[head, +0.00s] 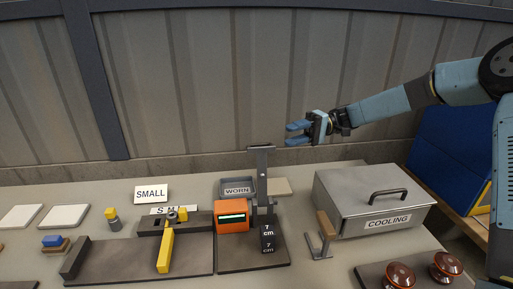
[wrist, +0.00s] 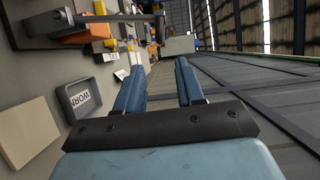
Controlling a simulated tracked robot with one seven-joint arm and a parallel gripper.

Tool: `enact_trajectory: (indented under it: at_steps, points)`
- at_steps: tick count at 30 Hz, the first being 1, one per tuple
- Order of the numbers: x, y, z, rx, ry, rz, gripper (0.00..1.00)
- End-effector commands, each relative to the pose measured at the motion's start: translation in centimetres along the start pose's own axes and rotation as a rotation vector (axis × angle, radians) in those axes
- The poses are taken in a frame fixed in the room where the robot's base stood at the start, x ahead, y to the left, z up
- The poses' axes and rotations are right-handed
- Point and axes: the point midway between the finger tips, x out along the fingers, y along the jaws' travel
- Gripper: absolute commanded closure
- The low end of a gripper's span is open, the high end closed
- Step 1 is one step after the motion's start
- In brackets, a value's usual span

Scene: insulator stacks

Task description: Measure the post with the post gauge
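My gripper (head: 289,134) is open and empty, raised above the back of the table with its fingers pointing left. Its two blue fingers stand apart in the wrist view (wrist: 159,68), with nothing between them. An orange unit with a green display (head: 232,216) stands beside a grey upright with a flat top arm (head: 262,165), on a dark base (head: 254,257); this looks like the post gauge. A black block marked 7 cm (head: 268,240) stands in front of the upright. A small yellow-topped grey piece (head: 112,219) stands at the left and may be the post; I cannot tell.
A yellow-levered fixture (head: 166,250) stands left of the orange unit. A WORN tray (head: 237,180) lies behind it. A wooden-handled tool (head: 325,231), a lidded COOLING box (head: 358,188) and brown insulators (head: 399,275) are at right. The air around my gripper is clear.

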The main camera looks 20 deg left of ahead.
Motion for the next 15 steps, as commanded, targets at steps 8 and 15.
enact_trajectory:
  at_steps: [8, 15]
  points:
    - [3.9, 0.0, 0.1, 0.002, -0.004, 0.000, 0.62]
    - [8.1, 0.0, 0.1, 0.002, -0.003, 0.003, 0.62]
